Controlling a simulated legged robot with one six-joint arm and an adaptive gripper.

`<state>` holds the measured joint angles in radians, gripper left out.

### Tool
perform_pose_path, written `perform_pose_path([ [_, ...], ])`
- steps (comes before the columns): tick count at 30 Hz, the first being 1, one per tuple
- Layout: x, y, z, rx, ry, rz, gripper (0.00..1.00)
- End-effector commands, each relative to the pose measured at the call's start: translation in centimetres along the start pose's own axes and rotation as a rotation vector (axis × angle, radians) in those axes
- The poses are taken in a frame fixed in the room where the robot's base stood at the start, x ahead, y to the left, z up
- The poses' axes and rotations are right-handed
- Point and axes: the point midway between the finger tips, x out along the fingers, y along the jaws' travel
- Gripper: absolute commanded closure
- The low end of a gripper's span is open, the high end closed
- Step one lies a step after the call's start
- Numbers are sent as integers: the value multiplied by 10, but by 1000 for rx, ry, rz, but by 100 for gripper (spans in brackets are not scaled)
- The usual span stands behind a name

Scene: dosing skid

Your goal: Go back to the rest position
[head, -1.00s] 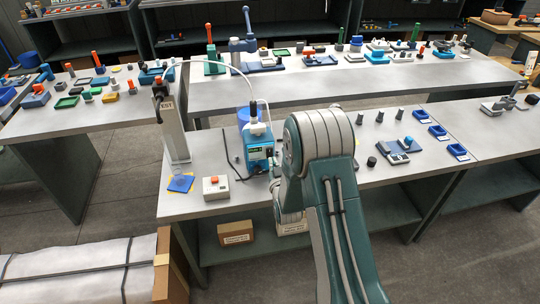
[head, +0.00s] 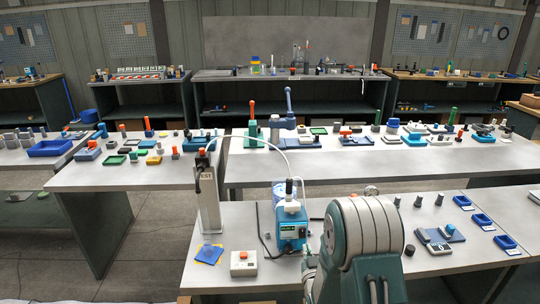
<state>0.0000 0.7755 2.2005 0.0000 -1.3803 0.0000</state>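My arm rises at the bottom centre of the head view, its large teal and grey joint standing in front of the near bench (head: 225,279). My gripper is not visible; the rest of the arm is out of frame or hidden behind that joint. Just left of the arm on the bench stands a blue dosing pump (head: 291,228) with a white tube arching to a grey post (head: 208,200). A white box with an orange button (head: 243,263) sits in front of the pump.
Blue and yellow square pads (head: 208,254) lie at the bench's left. Small blue trays (head: 482,221) and a grey-blue fixture (head: 440,238) lie right of my arm. A second bench (head: 260,172) with many tools stands behind. Grey floor (head: 150,255) is open at left.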

Motion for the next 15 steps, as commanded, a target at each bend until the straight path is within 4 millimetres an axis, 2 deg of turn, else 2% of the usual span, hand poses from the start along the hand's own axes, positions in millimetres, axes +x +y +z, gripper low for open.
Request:
perform_pose_path([
  [1, 2, 0, -13, 0, -12, 0, 100],
  [8, -6, 0, -68, 0, -174, 0, 100],
  [15, -39, 0, -119, 0, -351, 0, 100],
])
